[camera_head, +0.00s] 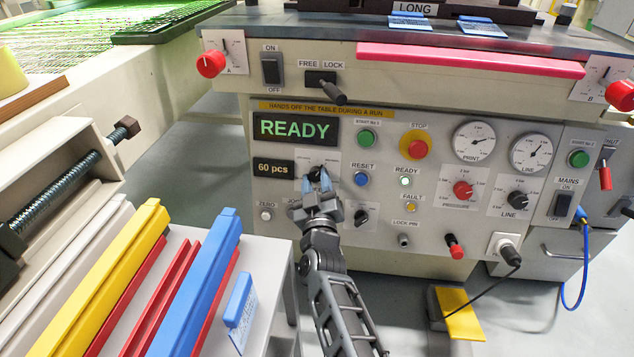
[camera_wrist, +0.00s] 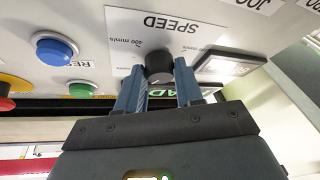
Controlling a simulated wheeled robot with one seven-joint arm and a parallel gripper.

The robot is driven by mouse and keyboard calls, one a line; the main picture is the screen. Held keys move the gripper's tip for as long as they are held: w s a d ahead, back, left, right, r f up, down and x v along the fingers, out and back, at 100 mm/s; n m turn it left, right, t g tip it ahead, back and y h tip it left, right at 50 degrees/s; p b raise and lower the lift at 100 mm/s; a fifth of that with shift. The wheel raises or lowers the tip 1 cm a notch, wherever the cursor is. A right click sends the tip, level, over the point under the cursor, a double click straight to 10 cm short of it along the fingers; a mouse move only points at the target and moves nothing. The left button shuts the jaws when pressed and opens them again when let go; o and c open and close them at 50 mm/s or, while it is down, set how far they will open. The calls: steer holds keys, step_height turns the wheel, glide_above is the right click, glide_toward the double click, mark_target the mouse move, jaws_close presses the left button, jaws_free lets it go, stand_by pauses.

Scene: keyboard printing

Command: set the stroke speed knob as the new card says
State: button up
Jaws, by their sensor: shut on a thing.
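The black stroke speed knob (camera_head: 318,170) is on the machine's front panel, below the READY display. In the wrist view the knob (camera_wrist: 159,68) sits on a white plate marked SPEED (camera_wrist: 172,24), seen upside down. My gripper (camera_head: 319,186) is at the knob, with its blue fingers (camera_wrist: 162,88) shut on its two sides. The fingers partly hide the knob and its scale, so I cannot tell its setting. Blue cards with small print lie on the machine top (camera_head: 482,27) and at the side table (camera_head: 240,308); I cannot read them or tell which is new.
The blue RESET button (camera_head: 361,179), green START button (camera_head: 367,138) and red STOP button (camera_head: 418,149) are close to the right of the knob. Another black knob (camera_head: 361,216) is just below right. Coloured bars (camera_head: 200,285) lie on the left table.

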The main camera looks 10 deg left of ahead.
steer(key=shift+m, duration=0.3)
steer(key=shift+f, duration=0.1)
steer(key=o, duration=1)
steer(key=shift+p+v, duration=2)
steer(key=shift+v, duration=1.9)
steer(key=shift+a, duration=0.1)
